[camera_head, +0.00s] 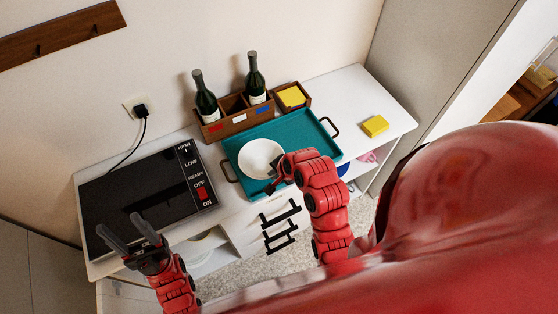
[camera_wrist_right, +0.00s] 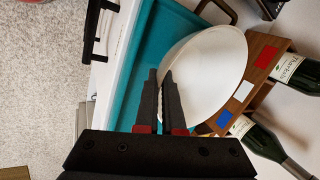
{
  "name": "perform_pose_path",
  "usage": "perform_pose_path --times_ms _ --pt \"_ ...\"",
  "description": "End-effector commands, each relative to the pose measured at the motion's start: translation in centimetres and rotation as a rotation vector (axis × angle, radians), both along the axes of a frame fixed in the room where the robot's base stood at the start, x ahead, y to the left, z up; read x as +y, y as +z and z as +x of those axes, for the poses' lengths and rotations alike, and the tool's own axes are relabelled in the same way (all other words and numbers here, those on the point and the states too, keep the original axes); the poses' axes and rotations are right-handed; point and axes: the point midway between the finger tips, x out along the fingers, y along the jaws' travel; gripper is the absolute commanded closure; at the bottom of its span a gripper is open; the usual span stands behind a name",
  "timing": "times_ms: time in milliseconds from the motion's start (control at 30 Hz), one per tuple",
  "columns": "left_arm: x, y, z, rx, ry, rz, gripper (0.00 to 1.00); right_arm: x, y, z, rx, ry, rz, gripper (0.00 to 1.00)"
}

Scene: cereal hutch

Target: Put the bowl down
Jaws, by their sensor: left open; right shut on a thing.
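The white bowl (camera_head: 260,155) is at the teal tray (camera_head: 293,131) on the hutch top in the head view. My right gripper (camera_head: 275,187) is shut on the bowl's near rim. In the right wrist view the fingers of the right gripper (camera_wrist_right: 160,82) meet the edge of the bowl (camera_wrist_right: 208,75), over the tray (camera_wrist_right: 152,30). I cannot tell whether the bowl's base touches the tray. My left gripper (camera_head: 130,235) is open and empty near the front left corner of the hutch.
A black cooktop panel (camera_head: 140,190) lies left of the tray. A wooden caddy (camera_head: 236,122) with two dark bottles stands behind the tray, beside a small box with a yellow thing (camera_head: 292,96). A yellow block (camera_head: 375,125) lies right of the tray. Black drawer handles (camera_head: 280,225) stick out below.

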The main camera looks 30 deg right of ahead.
Motion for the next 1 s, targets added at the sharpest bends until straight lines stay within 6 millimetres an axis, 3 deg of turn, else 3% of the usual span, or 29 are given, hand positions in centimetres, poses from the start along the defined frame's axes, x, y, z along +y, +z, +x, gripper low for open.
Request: perform_pose_path --times_ms 100,300,500,700,967,1000 --pt "0.0 -0.8 0.0 0.000 0.000 0.000 0.43 -2.2 -0.4 2.6 -0.004 -0.001 -0.002 1.00" --pt "0.0 -1.4 0.0 0.000 0.000 0.000 0.43 -4.0 -0.6 4.6 -0.001 0.002 -0.001 1.00" --pt "0.0 -1.9 0.0 0.000 0.000 0.000 0.43 -4.9 -0.9 5.6 -0.002 0.000 -0.001 1.00" --pt "0.0 -4.1 0.0 0.000 0.000 0.000 0.43 -4.7 -4.4 5.5 -0.001 0.001 0.000 1.00" --pt "0.0 -3.8 0.0 0.000 0.000 0.000 0.43 -4.7 -4.1 5.5 -0.002 0.000 0.002 1.00" --pt "0.0 -3.8 0.0 0.000 0.000 0.000 0.43 -4.7 -4.2 5.4 -0.001 0.000 0.000 0.91"
